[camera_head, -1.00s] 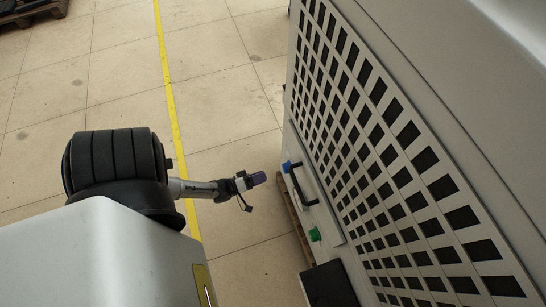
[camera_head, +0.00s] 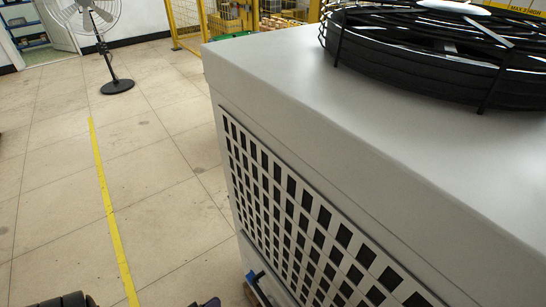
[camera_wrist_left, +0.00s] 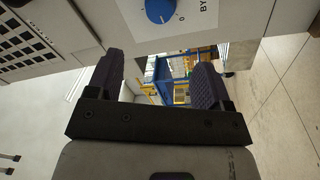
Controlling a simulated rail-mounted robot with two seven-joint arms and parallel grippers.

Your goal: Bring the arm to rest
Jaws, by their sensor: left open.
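My left gripper (camera_wrist_left: 158,62) is open and empty in the left wrist view, its two dark purple fingers apart. Beyond the fingers is the light grey machine panel with a blue knob (camera_wrist_left: 160,10) and lettering beside it. In the head view only a small dark tip of my left gripper (camera_head: 209,302) shows at the bottom edge, left of the grey machine (camera_head: 330,130). A small part of my arm shows at the bottom left. My right gripper is in neither view.
The machine has a grille (camera_head: 300,215) on its side and a black fan guard (camera_head: 430,50) on top. A standing fan (camera_head: 117,86) is at the back left. A yellow floor line (camera_head: 108,205) crosses open tiled floor. Yellow fencing (camera_head: 187,20) stands behind.

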